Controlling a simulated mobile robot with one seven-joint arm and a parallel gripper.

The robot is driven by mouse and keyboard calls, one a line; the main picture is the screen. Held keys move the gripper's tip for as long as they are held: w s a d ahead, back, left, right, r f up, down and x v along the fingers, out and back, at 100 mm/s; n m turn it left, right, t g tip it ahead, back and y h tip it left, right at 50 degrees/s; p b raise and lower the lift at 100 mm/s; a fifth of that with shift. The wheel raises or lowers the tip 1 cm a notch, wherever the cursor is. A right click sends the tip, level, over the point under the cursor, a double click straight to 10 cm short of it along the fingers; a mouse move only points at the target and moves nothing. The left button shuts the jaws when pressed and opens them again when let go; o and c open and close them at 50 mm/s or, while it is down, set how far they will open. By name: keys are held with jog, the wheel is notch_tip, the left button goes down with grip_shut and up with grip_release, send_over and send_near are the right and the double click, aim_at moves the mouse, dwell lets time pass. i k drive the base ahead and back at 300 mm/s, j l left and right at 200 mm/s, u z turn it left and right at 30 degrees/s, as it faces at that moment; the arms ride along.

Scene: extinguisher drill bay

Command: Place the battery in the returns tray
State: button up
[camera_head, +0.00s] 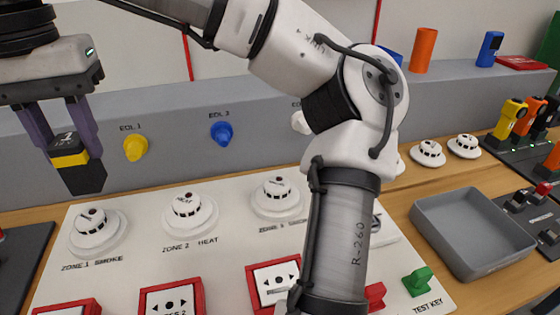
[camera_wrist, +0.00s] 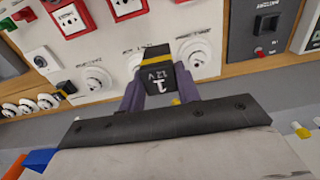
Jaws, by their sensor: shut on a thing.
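My gripper (camera_head: 66,140) is at the upper left in the head view, shut on a black battery with a yellow band (camera_head: 70,162). The battery hangs between the two purple fingers, above the left end of the white panel and clear of it. A grey, empty open tray (camera_head: 474,232) sits on the wooden bench at the right, far from my gripper. I see no label on it, so I cannot tell for certain that it is the returns tray.
The white panel (camera_head: 235,245) carries several smoke and heat detectors and red call points. A grey ledge with coloured knobs (camera_head: 221,133) runs behind. Yellow and orange devices (camera_head: 510,117) stand at the far right. Switch blocks (camera_head: 540,205) lie right of the tray.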

aim_at(464, 236)
jog(key=l, duration=0.85)
jog(key=i+l, duration=0.1)
jog(key=l, duration=0.75)
jog(key=z, duration=0.05)
